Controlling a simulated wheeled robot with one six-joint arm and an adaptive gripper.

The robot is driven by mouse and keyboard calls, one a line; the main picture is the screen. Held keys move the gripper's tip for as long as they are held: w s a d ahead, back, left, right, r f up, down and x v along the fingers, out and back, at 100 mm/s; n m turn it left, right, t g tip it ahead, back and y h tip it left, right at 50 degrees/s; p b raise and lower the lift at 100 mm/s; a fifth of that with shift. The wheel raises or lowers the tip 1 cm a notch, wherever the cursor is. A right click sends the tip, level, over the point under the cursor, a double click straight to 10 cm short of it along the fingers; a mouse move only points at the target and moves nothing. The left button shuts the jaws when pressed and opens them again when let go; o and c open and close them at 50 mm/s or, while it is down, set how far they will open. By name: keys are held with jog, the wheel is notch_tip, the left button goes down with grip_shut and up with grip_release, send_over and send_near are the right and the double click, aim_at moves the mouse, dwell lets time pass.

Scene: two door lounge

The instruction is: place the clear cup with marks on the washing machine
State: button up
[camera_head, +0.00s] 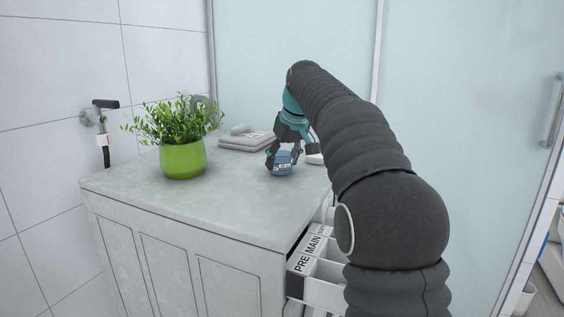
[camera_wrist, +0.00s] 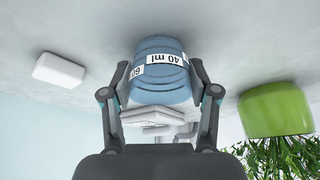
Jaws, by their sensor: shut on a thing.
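The clear cup with marks (camera_head: 281,168) looks bluish and see-through and is on the grey top, near its right rear part. In the wrist view the cup (camera_wrist: 163,84) shows a white band reading 40 ml and 60. My gripper (camera_head: 281,157) is shut on the cup, one finger on each side. I cannot tell whether the cup's base touches the surface or is just above it. The washing machine's body is not clearly visible; an open white drawer (camera_head: 322,291) marked PRE and MAIN shows at the counter's right side, partly behind my arm.
A green pot with a leafy plant (camera_head: 183,161) stands left of the cup. A small white block (camera_wrist: 60,69) lies nearby. The grey counter (camera_head: 220,205) is clear in front. Frosted glass panels (camera_head: 290,40) stand behind.

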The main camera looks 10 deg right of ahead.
jog(key=o, duration=0.9)
jog(key=shift+f, duration=0.1)
jog(key=shift+o, duration=0.2)
jog(key=shift+r, duration=0.3)
jog(key=p+v, duration=0.1)
jog(key=v, duration=1)
jog(key=shift+s+d+r, duration=0.15)
jog(key=shift+r, duration=0.15)
